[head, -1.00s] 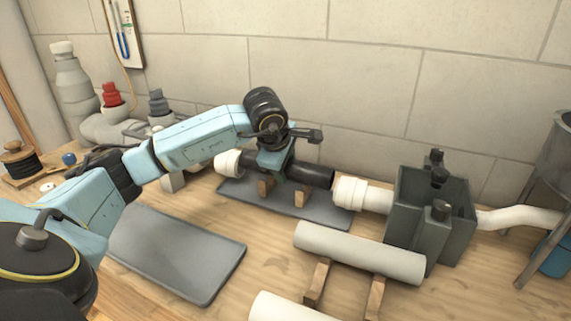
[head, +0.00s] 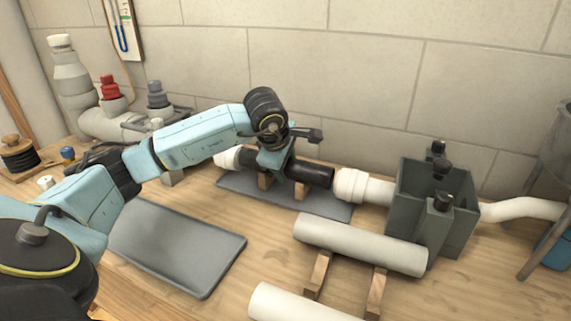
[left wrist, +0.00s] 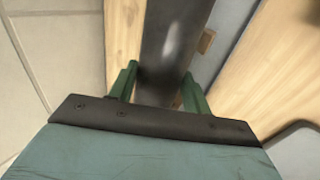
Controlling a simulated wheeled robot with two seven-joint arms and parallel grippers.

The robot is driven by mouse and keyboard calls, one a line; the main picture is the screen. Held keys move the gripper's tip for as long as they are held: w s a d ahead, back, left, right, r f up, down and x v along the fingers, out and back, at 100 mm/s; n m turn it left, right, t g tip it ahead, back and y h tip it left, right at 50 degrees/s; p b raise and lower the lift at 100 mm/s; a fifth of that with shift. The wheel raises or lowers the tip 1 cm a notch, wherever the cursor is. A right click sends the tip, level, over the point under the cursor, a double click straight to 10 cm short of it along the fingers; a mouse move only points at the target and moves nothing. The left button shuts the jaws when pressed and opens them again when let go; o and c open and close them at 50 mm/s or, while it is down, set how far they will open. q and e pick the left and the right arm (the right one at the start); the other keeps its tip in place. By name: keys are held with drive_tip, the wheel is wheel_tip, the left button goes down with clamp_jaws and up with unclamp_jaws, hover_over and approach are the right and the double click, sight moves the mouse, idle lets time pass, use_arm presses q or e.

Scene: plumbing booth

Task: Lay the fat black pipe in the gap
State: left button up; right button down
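The fat black pipe (head: 317,176) lies roughly level between a white pipe end (head: 228,158) on the left and a white collared pipe (head: 362,187) on the right. Wooden blocks (head: 264,181) stand under it. Its right end is close to the white collar; I cannot tell whether they touch. My left gripper (head: 282,172) is over the pipe's middle. In the left wrist view, its green fingers (left wrist: 160,82) straddle the black pipe (left wrist: 172,45) closely; whether they press on it is unclear. My right gripper is not in view.
A grey mat (head: 320,204) lies under the blocks, beside a grey box (head: 432,225). A pale pipe (head: 360,244) rests on wooden strips in front, with another (head: 300,305) nearer. An empty grey tray (head: 180,250) lies front left. The wall is close behind.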

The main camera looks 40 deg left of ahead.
use_arm(q)
drive_tip(key=o, duration=0.5)
drive_tip(key=shift+r, duration=0.1)
drive_tip(key=shift+s+r, duration=0.1)
drive_tip(key=shift+r, duration=0.15)
drive_tip(key=p+v, duration=0.3)
drive_tip(key=v, duration=0.9)
drive_tip(key=shift+s+d+r+p, duration=0.15)
drive_tip(key=shift+s+r+p, duration=0.1)
drive_tip(key=shift+p, duration=0.1)
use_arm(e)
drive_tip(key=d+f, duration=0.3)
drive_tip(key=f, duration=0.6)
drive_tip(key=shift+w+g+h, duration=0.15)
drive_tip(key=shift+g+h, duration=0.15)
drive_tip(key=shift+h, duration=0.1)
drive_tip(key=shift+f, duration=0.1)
